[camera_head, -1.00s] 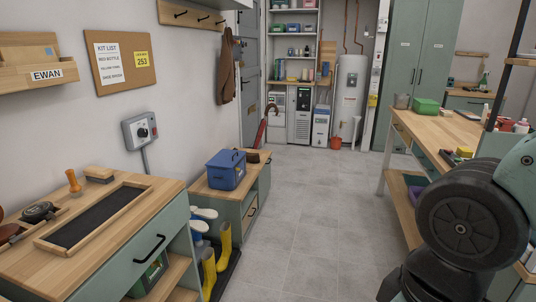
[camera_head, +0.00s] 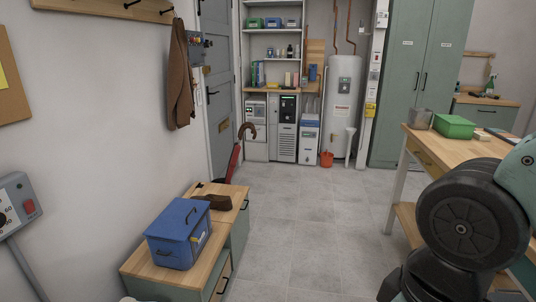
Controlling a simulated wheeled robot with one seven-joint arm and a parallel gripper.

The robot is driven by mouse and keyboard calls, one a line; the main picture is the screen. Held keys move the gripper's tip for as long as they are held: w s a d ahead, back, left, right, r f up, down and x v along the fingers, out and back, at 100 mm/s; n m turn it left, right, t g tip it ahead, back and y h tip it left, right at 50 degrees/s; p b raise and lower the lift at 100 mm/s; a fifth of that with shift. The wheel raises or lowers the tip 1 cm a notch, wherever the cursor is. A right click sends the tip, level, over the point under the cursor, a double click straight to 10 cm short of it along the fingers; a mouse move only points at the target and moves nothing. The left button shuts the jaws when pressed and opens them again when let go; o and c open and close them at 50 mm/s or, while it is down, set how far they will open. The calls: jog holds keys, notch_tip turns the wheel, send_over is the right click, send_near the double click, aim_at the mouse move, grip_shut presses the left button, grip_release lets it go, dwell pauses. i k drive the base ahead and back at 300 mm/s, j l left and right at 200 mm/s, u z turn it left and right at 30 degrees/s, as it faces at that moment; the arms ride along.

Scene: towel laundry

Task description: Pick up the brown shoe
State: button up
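A brown shoe (camera_head: 216,201) lies on the wooden top of the low green cabinet (camera_head: 150,262), just behind a blue lidded box (camera_head: 178,233). The box hides part of the cabinet top in front of the shoe. The shoe's details are small at this distance. My gripper is not in view; only dark and pale green links of my arm show at the right. The shoe is well ahead and to the left of those links.
Grey tiled floor (camera_head: 290,226) is open to the right of the low cabinet. A workbench (camera_head: 436,152) with a green box (camera_head: 454,127) stands at the right. A brown jacket (camera_head: 181,80) hangs on the left wall. An orange bucket (camera_head: 326,159) stands by the white tank (camera_head: 343,100).

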aim_at(223, 203)
jog(key=i+l, duration=0.1)
jog(key=i, duration=0.9)
jog(key=i+l, duration=0.15)
jog(key=i, duration=0.85)
jog(key=i+j+u, duration=0.25)
jog(key=i, duration=0.45)
jog(key=i+u, duration=0.25)
jog(key=i, duration=0.45)
